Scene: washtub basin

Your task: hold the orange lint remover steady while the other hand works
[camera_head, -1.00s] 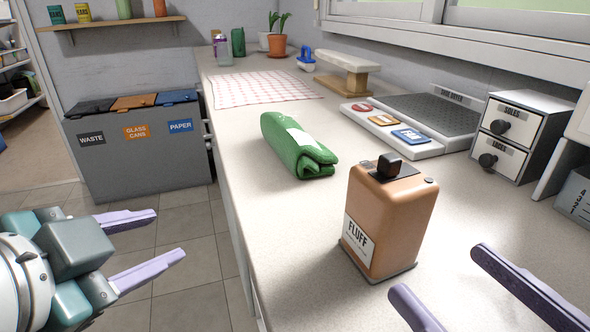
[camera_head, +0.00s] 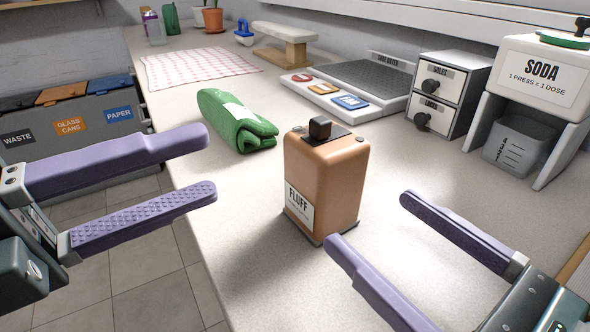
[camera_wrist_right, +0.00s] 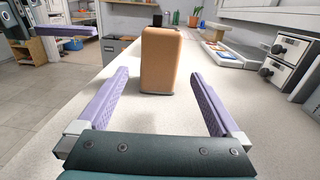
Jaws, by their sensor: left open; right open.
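The orange lint remover (camera_head: 330,185) is a box labelled FLUFF with a black knob on top. It stands upright on the counter. In the right wrist view the orange lint remover (camera_wrist_right: 160,60) stands ahead, beyond and between the open fingers. My right gripper (camera_head: 368,218) is open and empty at the box's near right, apart from it. My left gripper (camera_head: 214,165) is open and empty to the left of the box, over the counter's left edge, with a clear gap to the box.
A folded green towel (camera_head: 236,120) lies behind the box. A shoe dryer (camera_head: 365,85), a drawer unit (camera_head: 447,92) and a SODA dispenser (camera_head: 540,75) stand along the back right. Waste bins (camera_head: 70,125) stand left of the counter. The counter around the box is clear.

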